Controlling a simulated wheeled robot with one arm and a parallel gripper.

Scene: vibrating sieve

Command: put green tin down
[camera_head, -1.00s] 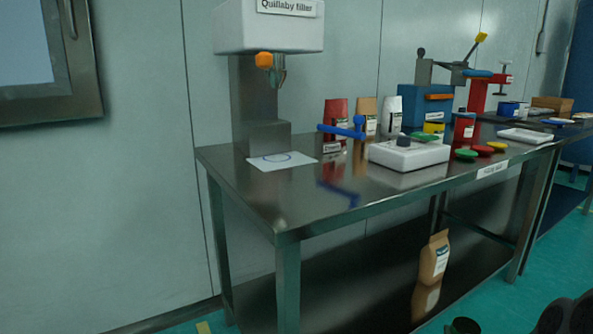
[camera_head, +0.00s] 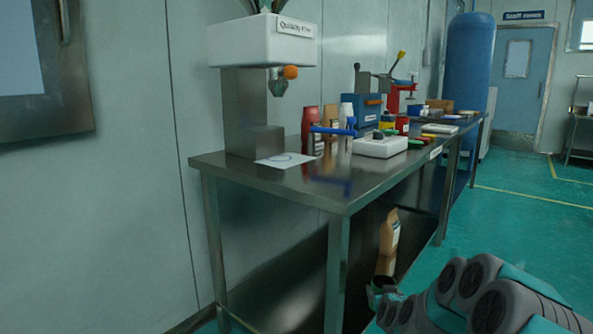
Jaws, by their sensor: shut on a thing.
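The green tin (camera_head: 384,283) shows at the lower middle right, small and dark, at the far end of my arm. My gripper (camera_head: 376,296) is shut on it, below the height of the tabletop and in front of the steel table (camera_head: 320,188). My arm links hide part of the gripper. The tin's open top faces up and looks dark inside; I cannot tell how its base sits.
A filler machine (camera_head: 262,40) stands on the table's left end, over a white sheet with a ring (camera_head: 287,160). A brown bag (camera_head: 389,235) is on the lower shelf. Bare steel lies front left.

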